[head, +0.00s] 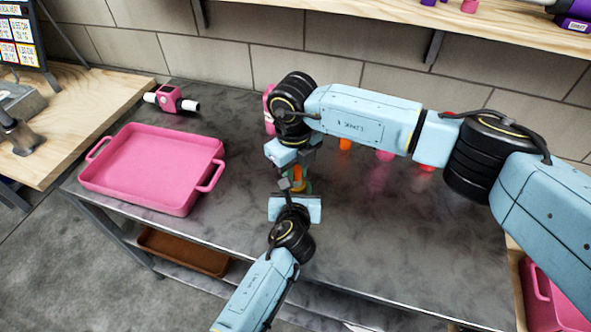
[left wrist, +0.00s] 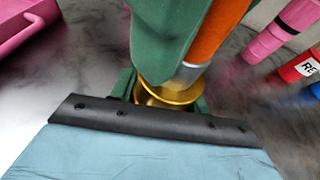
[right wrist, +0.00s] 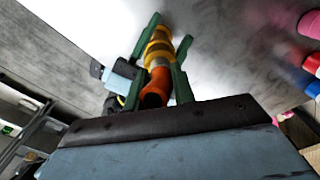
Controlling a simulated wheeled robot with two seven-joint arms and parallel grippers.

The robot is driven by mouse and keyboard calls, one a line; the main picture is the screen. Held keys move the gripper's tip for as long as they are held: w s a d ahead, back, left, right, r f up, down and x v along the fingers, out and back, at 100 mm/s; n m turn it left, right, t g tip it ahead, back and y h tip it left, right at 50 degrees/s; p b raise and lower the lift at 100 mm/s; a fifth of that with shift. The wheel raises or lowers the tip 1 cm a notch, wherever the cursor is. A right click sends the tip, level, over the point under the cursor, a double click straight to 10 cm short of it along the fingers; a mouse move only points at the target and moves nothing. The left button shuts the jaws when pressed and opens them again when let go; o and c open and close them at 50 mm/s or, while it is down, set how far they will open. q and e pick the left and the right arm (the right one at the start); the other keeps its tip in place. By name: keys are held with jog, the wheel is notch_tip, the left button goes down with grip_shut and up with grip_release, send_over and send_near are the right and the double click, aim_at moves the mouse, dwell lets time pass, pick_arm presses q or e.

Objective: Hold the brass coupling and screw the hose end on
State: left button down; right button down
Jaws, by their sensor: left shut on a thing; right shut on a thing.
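The brass coupling (left wrist: 168,96) is gripped low between the green fingers of my left gripper (left wrist: 165,88). The orange hose end (left wrist: 218,30) with a silver ferrule stands right above it in the left wrist view, meeting or nearly meeting its rim. I cannot tell whether the threads are engaged. My right gripper (right wrist: 160,62) is shut on the hose end, which shows orange (right wrist: 157,85) in the right wrist view with the yellow brass beyond it. In the head view the hose end (head: 298,173) is a small orange patch between the two grippers, mostly hidden.
A pink tray (head: 212,178) stands on the dark bench (head: 350,245) to the left. A pink device with white ends (head: 172,99) lies behind it. Several coloured items, including an orange one (head: 345,144), stand behind my right arm. The bench front right is clear.

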pick_arm(q)
jog(key=shift+d, duration=0.1)
pick_arm(e)
jog(key=m, duration=0.9)
jog(key=shift+w, duration=0.1)
jog(key=c, duration=1.1)
grip_release()
jog(key=shift+r, duration=0.1)
notch_tip(320, 180, up, 12)
jog(key=shift+w+a+f, duration=0.1)
pick_arm(q)
jog(key=c, duration=0.6)
grip_release()
jog(key=shift+c, duration=0.2)
